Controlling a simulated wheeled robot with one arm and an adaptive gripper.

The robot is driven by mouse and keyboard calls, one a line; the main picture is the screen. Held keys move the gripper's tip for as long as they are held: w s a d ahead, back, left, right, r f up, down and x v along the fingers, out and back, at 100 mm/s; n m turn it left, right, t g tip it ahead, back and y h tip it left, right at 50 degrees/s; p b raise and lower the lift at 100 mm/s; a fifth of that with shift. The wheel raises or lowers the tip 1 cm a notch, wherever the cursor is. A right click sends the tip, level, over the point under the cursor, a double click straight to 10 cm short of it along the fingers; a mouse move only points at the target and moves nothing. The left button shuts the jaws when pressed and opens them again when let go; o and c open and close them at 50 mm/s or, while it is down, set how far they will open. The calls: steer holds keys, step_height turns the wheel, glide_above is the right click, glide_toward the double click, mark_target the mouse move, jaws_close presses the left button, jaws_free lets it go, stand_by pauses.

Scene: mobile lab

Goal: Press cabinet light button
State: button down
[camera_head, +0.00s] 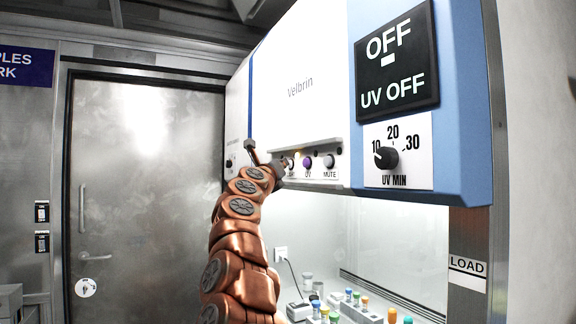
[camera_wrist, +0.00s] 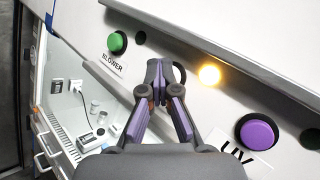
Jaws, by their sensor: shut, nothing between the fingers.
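The cabinet's button row sits on its lower front edge. In the wrist view my gripper (camera_wrist: 160,72) is shut and empty, its tips at the panel between the green BLOWER button (camera_wrist: 117,42) and the purple UV button (camera_wrist: 257,133). A dark rounded edge (camera_wrist: 181,72) shows just behind the tips, where the light button seems to be; it is mostly hidden, so contact cannot be told. A small lamp (camera_wrist: 209,74) beside it glows yellow. In the head view my gripper (camera_head: 277,166) is at the left part of the row, partly covering the label left of UV (camera_head: 307,163).
A MUTE button (camera_head: 329,161) and the UV MIN knob (camera_head: 386,157) are to the right. The display (camera_head: 397,58) reads OFF, UV OFF. Below, the lit work space holds tubes with coloured caps (camera_head: 392,315). A metal door (camera_head: 140,180) stands at left.

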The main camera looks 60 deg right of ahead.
steer(key=shift+w+a, duration=0.5)
steer(key=shift+a, duration=0.25)
steer(key=shift+w+a+b, duration=0.1)
steer(key=shift+b, duration=0.2)
steer(key=shift+w+a+b, duration=0.25)
steer(key=shift+w+a, duration=0.4)
steer(key=shift+a, duration=0.35)
steer(key=shift+w+a+b, duration=0.2)
steer(key=shift+w+a, duration=0.45)
steer(key=shift+a, duration=0.35)
